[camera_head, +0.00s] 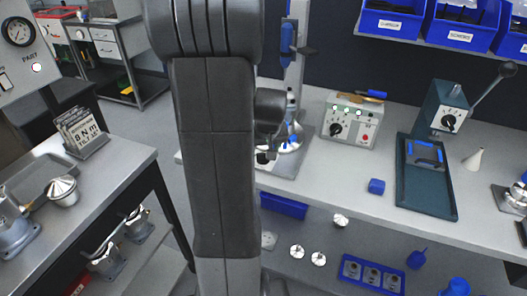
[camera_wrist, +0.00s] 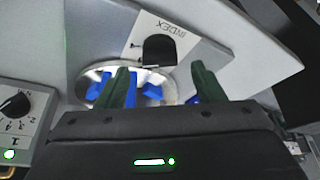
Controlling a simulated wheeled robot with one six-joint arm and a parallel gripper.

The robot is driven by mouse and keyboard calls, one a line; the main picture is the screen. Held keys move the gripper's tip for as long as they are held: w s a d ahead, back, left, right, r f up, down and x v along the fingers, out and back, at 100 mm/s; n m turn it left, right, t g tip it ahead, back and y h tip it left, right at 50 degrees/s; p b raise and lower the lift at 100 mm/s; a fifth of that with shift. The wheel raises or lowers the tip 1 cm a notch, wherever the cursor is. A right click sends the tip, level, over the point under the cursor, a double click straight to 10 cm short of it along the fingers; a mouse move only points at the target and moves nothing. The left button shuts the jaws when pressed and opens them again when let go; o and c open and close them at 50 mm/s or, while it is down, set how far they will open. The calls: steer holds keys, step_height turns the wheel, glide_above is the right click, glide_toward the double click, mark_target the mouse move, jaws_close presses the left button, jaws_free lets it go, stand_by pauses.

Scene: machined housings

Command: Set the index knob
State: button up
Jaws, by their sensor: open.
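A black knob (camera_wrist: 159,50) sits on a light grey plate beside the printed word INDEX in the wrist view. Which way the knob is set cannot be read. My gripper (camera_wrist: 160,69) has two dark green fingers, spread apart with nothing between them. In the picture the knob appears just beyond the gap between the fingertips; they look apart from it. In the head view my gripper is mostly hidden behind my arm, by the base plate (camera_head: 286,168) of the upright stand.
A round shiny part with blue pieces (camera_wrist: 152,88) lies behind the fingers. A control box (camera_head: 352,120) with a numbered dial stands right of the stand. A blue block (camera_head: 377,186) and a dark green tray press (camera_head: 425,198) are farther right. Bench space between them is clear.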

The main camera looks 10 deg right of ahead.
steer(key=shift+x, duration=1.45)
steer(key=c, duration=1)
steer(key=shift+m, duration=0.4)
steer(key=shift+m+h, duration=0.4)
steer(key=shift+m, duration=0.1)
steer(key=shift+b, duration=0.3)
